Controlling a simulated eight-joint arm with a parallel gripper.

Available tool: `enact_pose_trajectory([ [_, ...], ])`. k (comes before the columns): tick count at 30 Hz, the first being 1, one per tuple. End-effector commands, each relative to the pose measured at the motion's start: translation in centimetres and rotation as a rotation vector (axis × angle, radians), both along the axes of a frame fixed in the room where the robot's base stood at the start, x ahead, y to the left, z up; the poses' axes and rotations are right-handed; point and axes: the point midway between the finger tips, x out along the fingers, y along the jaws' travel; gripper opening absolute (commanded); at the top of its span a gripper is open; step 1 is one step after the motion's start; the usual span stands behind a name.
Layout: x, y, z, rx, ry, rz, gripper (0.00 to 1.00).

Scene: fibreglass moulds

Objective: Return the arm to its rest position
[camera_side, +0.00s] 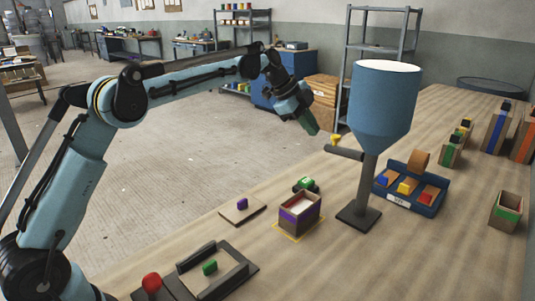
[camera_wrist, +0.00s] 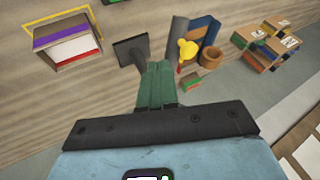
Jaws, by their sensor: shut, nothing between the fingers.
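My arm is stretched out above the left part of the wooden table in the side view, with its wrist bent down to the right. My gripper (camera_side: 312,127) has green fingers, is shut and empty, and hangs in the air left of the blue hopper (camera_side: 383,100). The shut green fingers (camera_wrist: 158,68) also show in the wrist view, with nothing between them.
The hopper stands on a dark post with a yellow-tipped lever (camera_side: 335,140) near my gripper. A wooden box with a purple band (camera_side: 300,212), a purple-knobbed board (camera_side: 242,208), a dark frame (camera_side: 212,275), a red button (camera_side: 152,282) and a blue tray (camera_side: 410,202) stand on the table.

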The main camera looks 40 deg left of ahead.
Motion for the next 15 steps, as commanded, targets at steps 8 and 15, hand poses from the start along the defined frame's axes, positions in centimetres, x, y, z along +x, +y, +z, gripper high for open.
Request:
enact_pose_trajectory([
  [8, -2.0, 2.4, 4.6, -0.001, 0.001, 0.002, 0.0],
  [15, -2.8, 3.3, 6.3, -0.001, 0.003, 0.003, 0.0],
])
